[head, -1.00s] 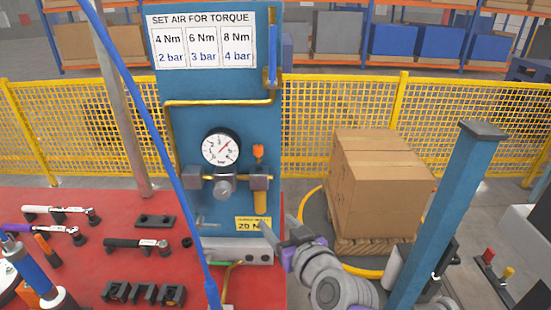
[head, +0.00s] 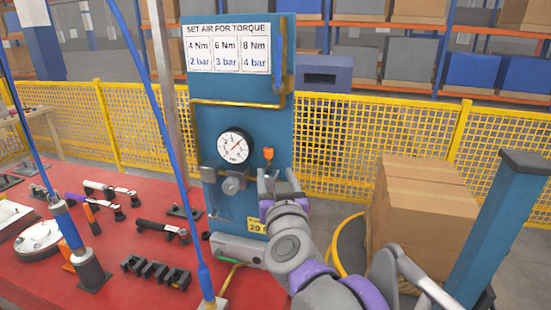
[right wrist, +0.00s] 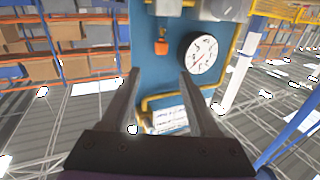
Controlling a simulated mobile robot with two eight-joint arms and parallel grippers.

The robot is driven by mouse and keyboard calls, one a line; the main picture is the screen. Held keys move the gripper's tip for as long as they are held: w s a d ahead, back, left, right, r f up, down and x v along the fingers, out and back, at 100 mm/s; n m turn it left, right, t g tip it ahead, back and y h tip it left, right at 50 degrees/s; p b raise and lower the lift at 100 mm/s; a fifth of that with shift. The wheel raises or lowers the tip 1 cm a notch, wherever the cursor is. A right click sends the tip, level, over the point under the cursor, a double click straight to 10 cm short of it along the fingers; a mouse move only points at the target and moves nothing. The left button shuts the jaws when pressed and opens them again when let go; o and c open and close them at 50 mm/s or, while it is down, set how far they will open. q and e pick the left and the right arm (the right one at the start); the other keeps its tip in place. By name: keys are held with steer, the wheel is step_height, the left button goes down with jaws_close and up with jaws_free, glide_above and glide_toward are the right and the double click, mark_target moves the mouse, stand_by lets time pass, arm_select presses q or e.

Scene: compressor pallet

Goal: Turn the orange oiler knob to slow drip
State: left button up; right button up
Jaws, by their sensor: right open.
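The small orange oiler knob (head: 268,154) sits on the blue panel (head: 215,115), right of the round pressure gauge (head: 235,147). In the right wrist view the knob (right wrist: 161,47) lies between the lines of my two fingers, beyond their tips, with the gauge (right wrist: 203,54) to its right. That view shows the panel upside down. My right gripper (head: 277,178) is open and empty, just below the knob in the head view; it also shows in the right wrist view (right wrist: 160,75). The oiler's lower part is hidden behind my gripper. My left gripper is out of view.
A grey regulator (head: 233,184) sits below the gauge. A brass pipe (head: 235,103) crosses the panel. Blue hoses hang at left over the red table (head: 130,225), which holds several tools. A cardboard box (head: 425,215) and blue post (head: 505,220) stand to the right.

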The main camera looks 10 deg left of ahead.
mark_target(269, 152)
steer(key=x, duration=1)
steer(key=shift+w+a+p, duration=0.15)
steer(key=shift+w+p, duration=0.15)
steer(key=shift+w, duration=0.05)
jaws_close()
